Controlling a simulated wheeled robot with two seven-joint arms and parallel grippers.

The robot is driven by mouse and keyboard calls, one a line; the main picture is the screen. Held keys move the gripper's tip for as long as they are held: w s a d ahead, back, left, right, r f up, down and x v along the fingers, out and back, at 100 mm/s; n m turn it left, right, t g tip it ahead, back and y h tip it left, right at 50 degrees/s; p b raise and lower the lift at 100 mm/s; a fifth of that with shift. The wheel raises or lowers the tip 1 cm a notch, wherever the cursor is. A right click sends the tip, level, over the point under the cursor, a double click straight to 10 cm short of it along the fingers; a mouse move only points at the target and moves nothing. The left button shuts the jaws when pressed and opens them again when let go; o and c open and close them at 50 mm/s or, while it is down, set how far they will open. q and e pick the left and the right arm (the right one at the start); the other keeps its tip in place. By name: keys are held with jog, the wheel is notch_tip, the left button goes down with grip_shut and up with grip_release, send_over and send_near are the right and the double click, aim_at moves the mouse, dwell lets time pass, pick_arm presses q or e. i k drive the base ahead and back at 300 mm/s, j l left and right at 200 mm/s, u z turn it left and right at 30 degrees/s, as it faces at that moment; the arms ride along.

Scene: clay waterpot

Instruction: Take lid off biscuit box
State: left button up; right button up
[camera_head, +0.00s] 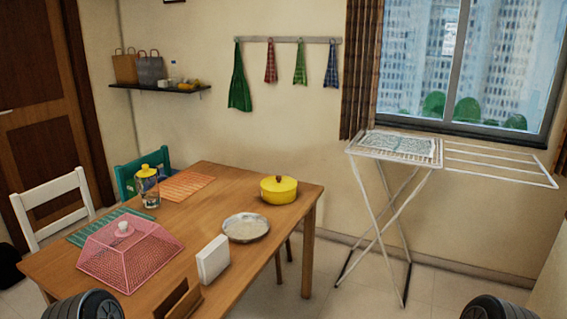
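No thing in view is plainly marked as a biscuit box. A round yellow lidded container (278,194) stands at the far right corner of the wooden table, with its lid and small knob on top. A clear jar (150,193) with a yellow lid (147,171) stands at the table's far left side, also closed. Either could be the box; I cannot tell which. Neither of my grippers is in view. Only dark, ridged, rounded parts, which look like my arms, show at the bottom left and bottom right edges, well apart from both containers.
On the table (215,194) are a pink mesh food cover (125,255), green and orange mats (187,185), a metal bowl (246,227), a white block (213,259) and a wooden holder (180,300). Chairs stand left; a drying rack (380,190) stands right. Floor between is open.

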aim_at(278, 183)
jog(key=i+l+u, duration=0.35)
jog(key=i+l, duration=2.4)
jog(key=l, duration=0.2)
